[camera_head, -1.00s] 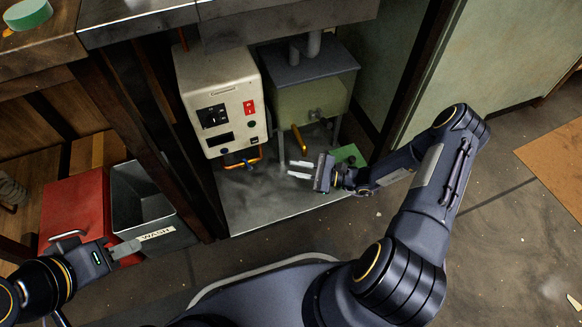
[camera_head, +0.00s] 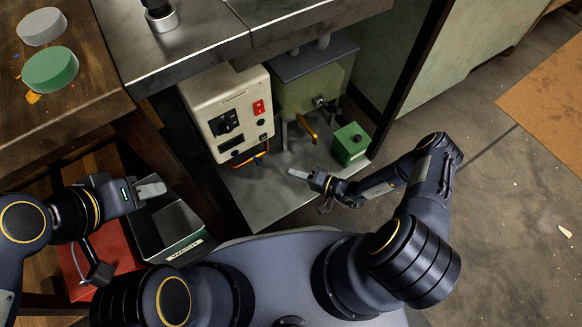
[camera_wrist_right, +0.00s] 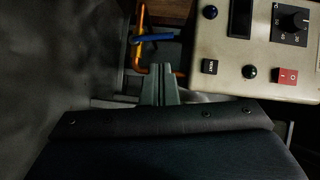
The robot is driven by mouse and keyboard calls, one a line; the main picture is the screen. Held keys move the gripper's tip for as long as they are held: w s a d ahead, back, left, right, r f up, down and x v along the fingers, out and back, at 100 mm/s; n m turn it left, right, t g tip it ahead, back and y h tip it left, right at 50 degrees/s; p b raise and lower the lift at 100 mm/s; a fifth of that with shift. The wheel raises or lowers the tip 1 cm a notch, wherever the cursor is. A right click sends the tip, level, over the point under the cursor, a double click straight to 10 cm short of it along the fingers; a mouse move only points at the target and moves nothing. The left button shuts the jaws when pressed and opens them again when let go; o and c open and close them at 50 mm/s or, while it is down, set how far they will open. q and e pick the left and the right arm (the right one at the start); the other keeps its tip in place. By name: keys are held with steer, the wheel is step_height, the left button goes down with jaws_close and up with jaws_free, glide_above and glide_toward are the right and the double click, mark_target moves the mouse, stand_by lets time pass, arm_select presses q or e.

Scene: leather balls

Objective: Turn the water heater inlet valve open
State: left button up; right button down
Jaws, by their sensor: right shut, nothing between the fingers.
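In the right wrist view the lever lies roughly crosswise to the upright pipe stretch. My right gripper (camera_head: 298,173) is shut and empty, in front of and to the right of the pipe. In the right wrist view its fingertips (camera_wrist_right: 160,72) are together, apart from the lever. My left gripper (camera_head: 152,189) is over the grey bin, its finger gap hidden.
A greenish tank (camera_head: 302,95) with an orange-handled tap (camera_head: 307,128) stands right of the heater. A green box (camera_head: 350,146) sits on the metal cabinet floor (camera_head: 270,205). A metal counter (camera_head: 185,55) overhangs above. A grey bin (camera_head: 185,248) and red box (camera_head: 100,255) stand left.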

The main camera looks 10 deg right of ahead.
mark_target(257, 160)
steer(key=b+x, duration=0.4)
steer(key=x, duration=0.7)
steer(key=shift+f, duration=0.15)
steer(key=shift+w+a, duration=0.25)
steer(key=shift+a, duration=0.1)
